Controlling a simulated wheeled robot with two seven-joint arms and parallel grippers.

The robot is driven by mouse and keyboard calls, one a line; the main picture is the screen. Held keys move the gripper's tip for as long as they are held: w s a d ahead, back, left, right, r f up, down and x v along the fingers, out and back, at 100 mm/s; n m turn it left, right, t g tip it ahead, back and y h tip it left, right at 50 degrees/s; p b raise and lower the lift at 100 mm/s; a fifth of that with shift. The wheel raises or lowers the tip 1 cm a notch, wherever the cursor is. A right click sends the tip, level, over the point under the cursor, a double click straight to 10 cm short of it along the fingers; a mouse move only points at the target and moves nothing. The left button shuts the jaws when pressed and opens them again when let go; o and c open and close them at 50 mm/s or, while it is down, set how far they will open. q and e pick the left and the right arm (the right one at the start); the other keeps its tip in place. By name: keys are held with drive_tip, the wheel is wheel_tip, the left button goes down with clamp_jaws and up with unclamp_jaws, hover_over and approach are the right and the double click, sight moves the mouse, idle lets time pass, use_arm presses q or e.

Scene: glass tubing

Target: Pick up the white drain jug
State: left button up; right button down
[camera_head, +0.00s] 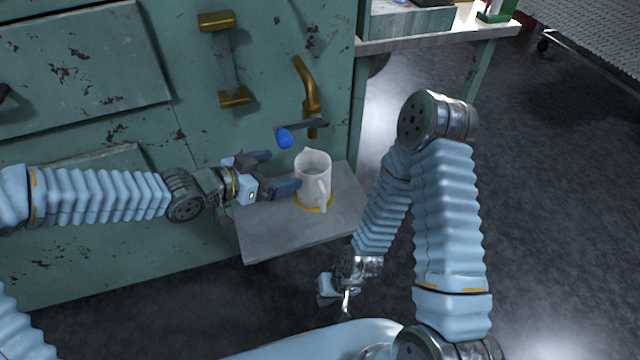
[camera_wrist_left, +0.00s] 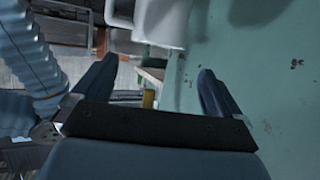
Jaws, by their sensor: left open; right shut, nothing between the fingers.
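The white drain jug (camera_head: 311,170) stands upright on a yellow ring (camera_head: 316,208) on a small grey shelf, under the brass spout. Its handle faces toward me and to the right. My left gripper (camera_head: 273,172) is open and empty just left of the jug, its fingers pointing toward it. In the left wrist view the jug (camera_wrist_left: 165,22) shows at the top, cut off by the edge, beyond the open fingers (camera_wrist_left: 156,72). I cannot tell whether a finger touches it. My right gripper (camera_head: 335,290) is shut and empty, low in front of the shelf.
A brass spout (camera_head: 308,88) and a blue-tipped lever (camera_head: 285,138) are on the worn green cabinet (camera_head: 165,130) behind and above the jug. The grey shelf (camera_head: 280,240) has bare room in front. My right arm stands to the right of the shelf. A bench (camera_head: 425,42) is at the back right.

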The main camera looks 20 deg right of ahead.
use_arm(q)
drive_tip(key=b, duration=0.1)
approach(325, 160)
drive_tip(key=b+x, duration=0.1)
drive_tip(key=x, duration=0.4)
drive_tip(key=shift+w+d+f, duration=0.2)
drive_tip(key=shift+d+f, duration=0.05)
drive_tip(key=shift+f, duration=0.05)
drive_tip(key=shift+c, duration=0.5)
drive_tip(key=shift+r, duration=0.1)
drive_tip(key=c, duration=1.6)
